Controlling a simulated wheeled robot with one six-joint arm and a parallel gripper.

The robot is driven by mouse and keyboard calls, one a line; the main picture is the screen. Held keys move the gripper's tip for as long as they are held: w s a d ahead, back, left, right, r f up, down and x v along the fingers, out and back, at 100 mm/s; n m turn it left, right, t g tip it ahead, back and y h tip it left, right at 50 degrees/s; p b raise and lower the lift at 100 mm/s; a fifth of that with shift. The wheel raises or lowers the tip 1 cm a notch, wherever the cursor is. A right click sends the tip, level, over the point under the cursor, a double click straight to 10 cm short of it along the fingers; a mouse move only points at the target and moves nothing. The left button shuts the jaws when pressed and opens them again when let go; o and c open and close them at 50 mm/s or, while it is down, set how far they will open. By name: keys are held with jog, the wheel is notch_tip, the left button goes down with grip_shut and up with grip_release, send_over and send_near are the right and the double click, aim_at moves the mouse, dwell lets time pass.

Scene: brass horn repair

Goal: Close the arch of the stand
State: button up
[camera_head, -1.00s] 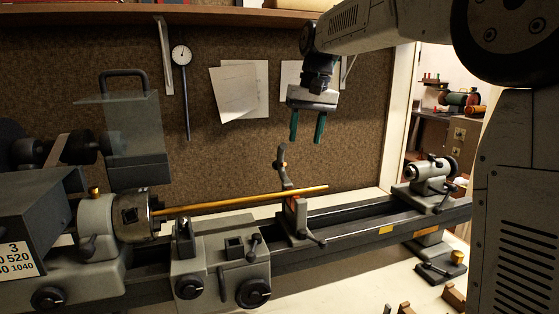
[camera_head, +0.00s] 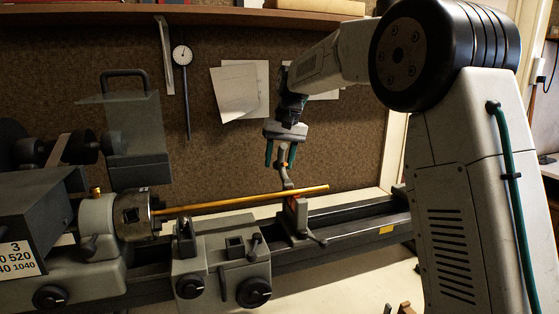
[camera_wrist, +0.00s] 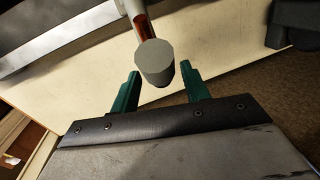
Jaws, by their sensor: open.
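The stand (camera_head: 297,214) is clamped on the lathe bed, with a brass tube (camera_head: 245,200) running across it from the chuck. Its hinged arch (camera_head: 286,178) is swung up and open, standing above the tube.
The chuck (camera_head: 134,215) and tool carriage (camera_head: 222,272) are left of the stand. The corkboard wall (camera_head: 340,140) with pinned papers (camera_head: 240,93) and a dial gauge (camera_head: 182,56) is behind.

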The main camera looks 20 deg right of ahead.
jog(key=shift+f, duration=0.15)
grip_shut()
